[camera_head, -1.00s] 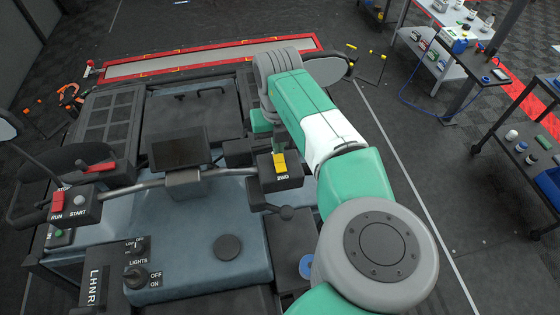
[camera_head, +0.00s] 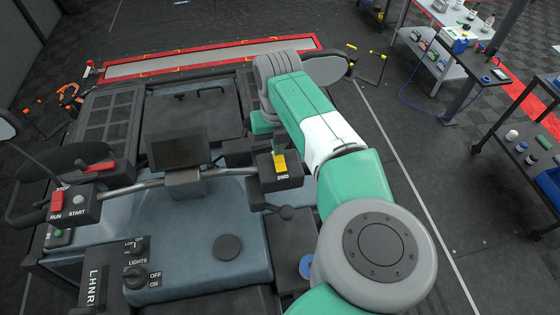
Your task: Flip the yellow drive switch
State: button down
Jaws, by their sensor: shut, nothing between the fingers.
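The yellow drive switch (camera_head: 279,165) stands on a black box marked 2WD (camera_head: 266,181), at the right end of the handlebar. My gripper (camera_head: 277,148) hangs from the grey wrist just beyond the switch, close to its far side. Its fingers are shut and empty. They are small and partly hidden by my green and white arm, so I cannot tell whether they touch the switch.
A dark display (camera_head: 179,148) sits mid-handlebar. A RUN/START box (camera_head: 76,204) with a red switch is at the left end. A knob and LIGHTS switch (camera_head: 137,276) are on the body below. A black lever knob (camera_head: 287,212) is close below the 2WD box.

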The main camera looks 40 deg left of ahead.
jog(key=shift+f, duration=0.7)
jog(key=shift+r+p, duration=2.25)
jog(key=shift+r, duration=1.35)
